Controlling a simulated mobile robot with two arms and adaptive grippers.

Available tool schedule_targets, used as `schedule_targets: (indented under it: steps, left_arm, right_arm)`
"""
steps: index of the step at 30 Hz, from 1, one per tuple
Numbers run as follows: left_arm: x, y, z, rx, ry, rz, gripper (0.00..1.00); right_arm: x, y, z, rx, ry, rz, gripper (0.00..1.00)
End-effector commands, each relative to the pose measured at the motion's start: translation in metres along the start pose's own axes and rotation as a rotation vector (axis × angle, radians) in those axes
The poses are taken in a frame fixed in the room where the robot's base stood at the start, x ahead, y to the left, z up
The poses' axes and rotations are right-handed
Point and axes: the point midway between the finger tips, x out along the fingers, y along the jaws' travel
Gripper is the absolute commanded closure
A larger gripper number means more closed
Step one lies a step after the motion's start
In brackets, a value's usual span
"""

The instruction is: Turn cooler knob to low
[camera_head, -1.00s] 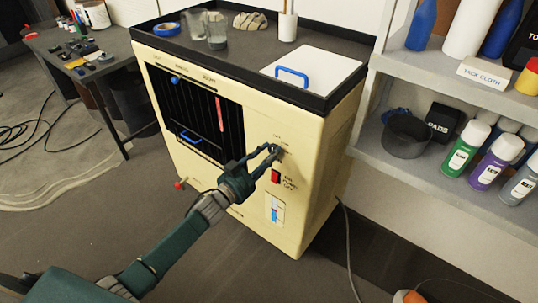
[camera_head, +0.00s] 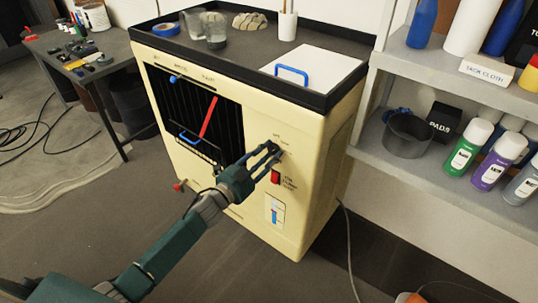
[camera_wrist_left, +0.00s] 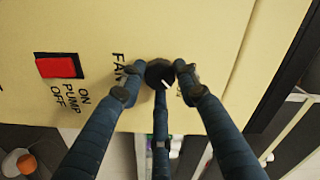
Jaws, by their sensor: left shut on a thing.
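The cooler (camera_head: 316,185) is a cream cabinet with a dark grille on its front. Its fan knob is black with a white pointer mark; it shows in the left wrist view (camera_wrist_left: 157,71) beside the printed word FAN. The pointer tilts toward the lower right there. In the head view the fingers mostly hide the knob. My left gripper (camera_head: 275,152) reaches the upper right of the front panel. In the left wrist view its fingers (camera_wrist_left: 157,88) are closed around the knob. My right gripper is not in view.
A red pump switch (camera_head: 276,177) is just below the knob. A red strip (camera_head: 208,117) hangs at the grille. A shelf with spray cans (camera_head: 467,147) stands at the right.

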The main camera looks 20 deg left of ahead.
Motion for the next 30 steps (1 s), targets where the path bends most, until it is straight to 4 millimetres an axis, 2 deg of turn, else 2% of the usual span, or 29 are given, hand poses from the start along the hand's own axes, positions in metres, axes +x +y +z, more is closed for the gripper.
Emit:
schedule_targets:
  steps: [1,15,16,18,26,30]
  left_arm:
    - [-0.0032,0.0054,0.0088,0.009,-0.019,0.009,0.94]
    - [-0.0032,0.0042,0.0089,0.021,-0.019,0.008,0.94]
    - [-0.0032,0.0042,0.0089,0.021,-0.019,0.008,0.62]
    - [-0.0030,0.0040,0.0085,0.021,-0.018,0.008,0.49]
    - [-0.0015,0.0014,0.0040,0.020,-0.009,0.003,0.49]
    - [-0.0095,0.0019,0.0043,0.019,-0.009,0.004,0.49]
  right_arm:
    - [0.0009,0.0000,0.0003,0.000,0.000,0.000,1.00]
    - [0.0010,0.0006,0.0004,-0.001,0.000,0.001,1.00]
    - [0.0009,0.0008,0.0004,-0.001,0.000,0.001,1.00]
    - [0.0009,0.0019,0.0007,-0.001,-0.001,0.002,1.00]
    - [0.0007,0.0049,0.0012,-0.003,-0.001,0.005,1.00]
    - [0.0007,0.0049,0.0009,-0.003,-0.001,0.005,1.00]
